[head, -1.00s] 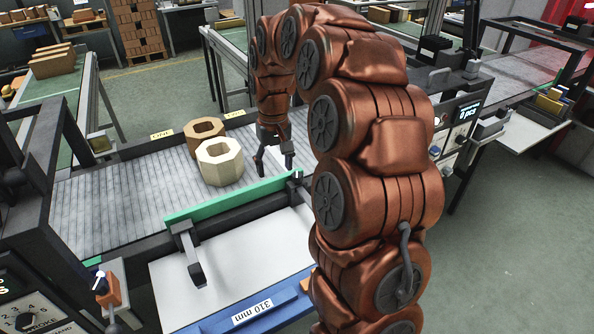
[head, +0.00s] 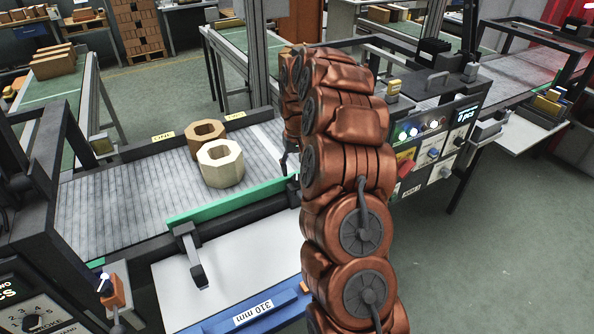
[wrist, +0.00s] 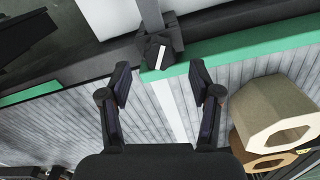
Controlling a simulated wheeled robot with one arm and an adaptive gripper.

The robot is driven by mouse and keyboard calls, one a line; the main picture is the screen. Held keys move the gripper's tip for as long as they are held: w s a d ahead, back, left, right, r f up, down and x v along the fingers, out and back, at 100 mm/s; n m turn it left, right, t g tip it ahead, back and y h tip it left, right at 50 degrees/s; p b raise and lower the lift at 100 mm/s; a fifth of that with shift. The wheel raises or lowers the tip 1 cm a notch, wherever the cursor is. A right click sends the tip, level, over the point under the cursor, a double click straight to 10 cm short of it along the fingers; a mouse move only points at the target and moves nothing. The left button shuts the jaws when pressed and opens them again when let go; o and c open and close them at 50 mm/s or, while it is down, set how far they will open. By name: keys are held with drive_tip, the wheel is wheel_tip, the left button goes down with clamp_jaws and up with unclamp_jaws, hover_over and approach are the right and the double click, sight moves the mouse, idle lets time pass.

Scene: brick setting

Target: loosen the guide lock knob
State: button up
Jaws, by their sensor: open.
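The guide lock knob (wrist: 157,54) is black with a white line across it. In the wrist view it sits at the top middle, at the end of a grey bar beside the green guide rail (wrist: 245,58). My gripper (wrist: 160,78) is open and empty. Its two fingers point toward the knob, one to each side, with the knob a little beyond the tips. The rail also shows in the head view (head: 232,201). There my arm hides the knob and most of my gripper; only a dark finger part shows at the rail's right end.
A pale hollow block (head: 221,165) and a brown hollow block (head: 206,136) stand on the roller conveyor (head: 110,210), right of my gripper in the wrist view. A control panel (head: 432,145) stands right of my arm. A white plate (head: 250,255) lies in front of the rail.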

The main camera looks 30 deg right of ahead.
sight(297, 180)
drive_tip(key=shift+f+p, duration=0.35)
drive_tip(key=shift+f, duration=1.05)
drive_tip(key=c, duration=1.1)
